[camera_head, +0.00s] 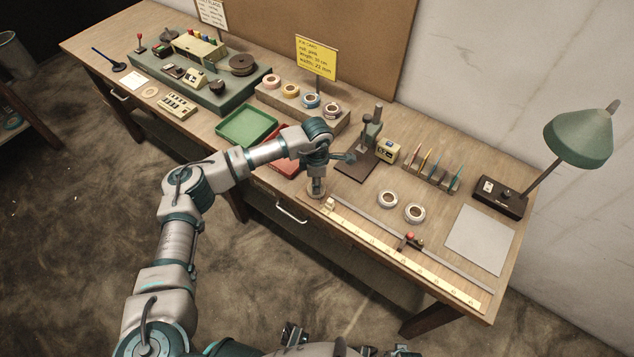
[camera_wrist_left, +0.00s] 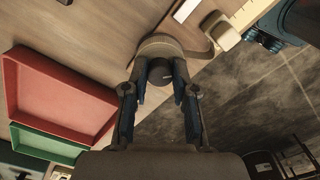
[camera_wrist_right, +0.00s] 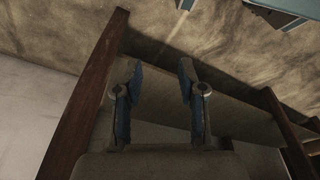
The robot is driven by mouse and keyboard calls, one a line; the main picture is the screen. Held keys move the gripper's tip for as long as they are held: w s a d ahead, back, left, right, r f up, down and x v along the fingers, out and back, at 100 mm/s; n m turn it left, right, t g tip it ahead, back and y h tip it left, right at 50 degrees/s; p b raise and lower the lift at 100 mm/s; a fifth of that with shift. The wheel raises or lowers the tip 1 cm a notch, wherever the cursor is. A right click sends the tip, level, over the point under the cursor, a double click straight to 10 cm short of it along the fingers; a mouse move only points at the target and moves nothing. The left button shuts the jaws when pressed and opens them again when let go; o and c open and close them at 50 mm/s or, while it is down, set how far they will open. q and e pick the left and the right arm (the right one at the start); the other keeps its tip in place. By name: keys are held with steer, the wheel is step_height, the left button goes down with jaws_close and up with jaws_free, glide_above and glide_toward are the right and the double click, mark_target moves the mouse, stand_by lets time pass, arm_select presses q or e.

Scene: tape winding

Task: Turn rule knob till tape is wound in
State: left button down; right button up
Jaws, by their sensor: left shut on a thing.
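The long rule (camera_head: 405,262) with a pale scale lies along the front right edge of the table. At its left end stands a round tan reel (camera_wrist_left: 172,43) with a dark grey knob (camera_wrist_left: 160,72) on top. A strip of tan tape (camera_wrist_left: 203,52) runs from the reel toward a small cream block (camera_wrist_left: 225,34) at the rule's end. My left gripper (camera_head: 317,190) reaches down over the reel and is shut on the knob; it also shows in the left wrist view (camera_wrist_left: 160,84). My right gripper (camera_wrist_right: 160,75) is open and empty, facing table legs and floor.
A red tray (camera_wrist_left: 60,95) and a green tray (camera_head: 247,125) lie left of the reel. A dark stand (camera_head: 368,145) is behind it. A red-topped slider (camera_head: 410,237) sits on the rule. A lamp (camera_head: 578,135) stands far right.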

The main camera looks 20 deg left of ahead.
arm_select(q)
steer(key=shift+w+r+m+b, duration=0.1)
steer(key=shift+m+b, duration=0.25)
steer(key=shift+m, duration=0.65)
steer(key=shift+w+r+m+b, duration=0.1)
steer(key=shift+m+b, duration=0.2)
steer(key=shift+m, duration=0.7)
arm_select(e)
steer(key=shift+w+r, duration=0.25)
steer(key=shift+r, duration=0.75)
steer(key=shift+w+r, duration=0.2)
steer(key=shift+r, duration=0.8)
arm_select(q)
steer(key=c, duration=0.9)
jaws_free()
steer(key=shift+f, duration=0.15)
arm_select(e)
steer(key=shift+w, duration=0.1)
arm_select(q)
steer(key=shift+s, duration=0.1)
step_height(320, 180, up, 12)
steer(key=shift+f, duration=0.1)
